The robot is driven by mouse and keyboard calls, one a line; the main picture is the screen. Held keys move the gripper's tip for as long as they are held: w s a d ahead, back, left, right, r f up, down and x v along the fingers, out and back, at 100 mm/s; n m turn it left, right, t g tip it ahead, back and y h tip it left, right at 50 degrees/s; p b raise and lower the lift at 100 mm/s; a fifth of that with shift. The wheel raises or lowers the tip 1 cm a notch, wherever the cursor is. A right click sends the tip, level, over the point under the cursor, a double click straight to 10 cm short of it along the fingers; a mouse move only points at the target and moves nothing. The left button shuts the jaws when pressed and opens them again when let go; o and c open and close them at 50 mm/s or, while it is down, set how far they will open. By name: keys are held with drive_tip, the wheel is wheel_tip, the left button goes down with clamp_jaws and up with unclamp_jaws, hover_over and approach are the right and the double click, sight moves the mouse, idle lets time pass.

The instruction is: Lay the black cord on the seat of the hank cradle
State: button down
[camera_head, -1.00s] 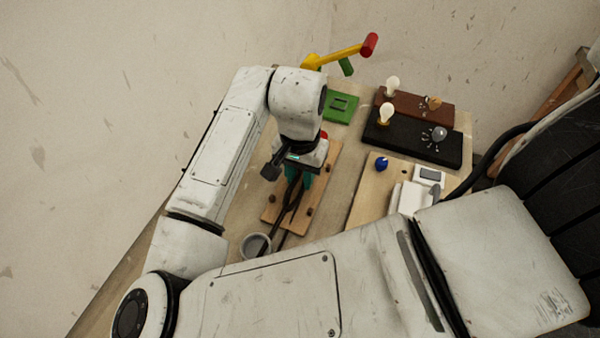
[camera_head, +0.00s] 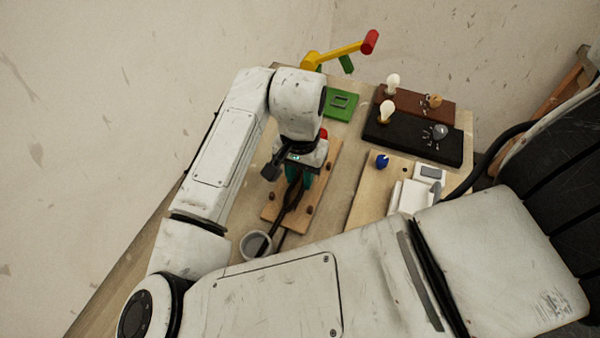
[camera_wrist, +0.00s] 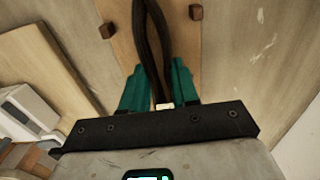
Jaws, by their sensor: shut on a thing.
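My gripper (camera_head: 299,179) points down over the wooden pegged board (camera_head: 324,180), which I take for the hank cradle. Its teal fingers are shut on the black cord (camera_head: 289,197). In the wrist view the gripper (camera_wrist: 160,80) has the cord (camera_wrist: 152,38) between its fingers, with a small pale piece at the grip. The cord runs as two strands away from the fingers, over the board (camera_wrist: 125,45) and between two brown pegs. I cannot tell whether the cord touches the board.
A grey cup (camera_head: 252,246) stands just left of the board's front end. A green block (camera_head: 341,105) and a yellow-red crank (camera_head: 345,53) are at the back. Black (camera_head: 410,138) and brown (camera_head: 418,106) bulb bases and a pale board (camera_head: 365,195) with a blue knob (camera_head: 382,161) are right.

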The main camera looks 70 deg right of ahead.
drive_tip(key=shift+f, duration=0.1)
drive_tip(key=c, duration=0.8)
unclamp_jaws()
wheel_tip(320, 180, up, 11)
drive_tip(key=shift+f, duration=0.1)
